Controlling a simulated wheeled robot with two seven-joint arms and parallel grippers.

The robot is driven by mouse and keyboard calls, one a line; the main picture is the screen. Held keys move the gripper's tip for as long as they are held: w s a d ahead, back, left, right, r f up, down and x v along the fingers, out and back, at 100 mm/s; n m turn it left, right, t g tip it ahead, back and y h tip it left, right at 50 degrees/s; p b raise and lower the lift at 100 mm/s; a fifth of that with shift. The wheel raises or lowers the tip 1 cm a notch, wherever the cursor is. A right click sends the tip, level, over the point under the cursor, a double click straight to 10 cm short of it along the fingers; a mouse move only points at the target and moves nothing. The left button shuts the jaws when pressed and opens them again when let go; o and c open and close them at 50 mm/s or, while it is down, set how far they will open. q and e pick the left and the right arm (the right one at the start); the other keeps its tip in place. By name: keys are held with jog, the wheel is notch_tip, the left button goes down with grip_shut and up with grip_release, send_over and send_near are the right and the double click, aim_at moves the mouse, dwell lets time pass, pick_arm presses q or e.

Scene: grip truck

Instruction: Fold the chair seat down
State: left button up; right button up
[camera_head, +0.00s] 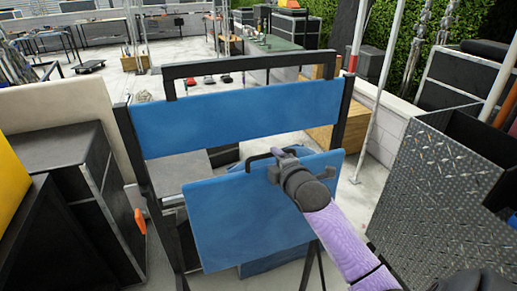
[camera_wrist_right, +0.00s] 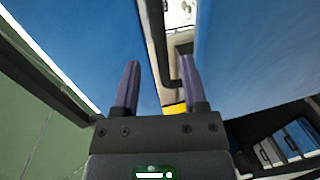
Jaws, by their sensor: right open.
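The folding chair has a black frame (camera_head: 131,150) and a wide blue backrest panel (camera_head: 235,112). My right gripper (camera_head: 283,158) is at that top edge, close beside the handle. Contact with the handle cannot be told. My left gripper is not in view.
Black cases (camera_head: 75,190) stand close at the left, with an orange latch (camera_head: 140,221). A diamond-plate metal box (camera_head: 440,200) stands at the right, near my right arm. Wooden boxes (camera_head: 325,135) are behind the chair. Open pale floor lies further back.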

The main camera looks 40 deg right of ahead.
aim_at(271, 156)
jog(key=x, duration=0.6)
jog(key=shift+b, duration=0.4)
grip_shut()
dwell(0.9)
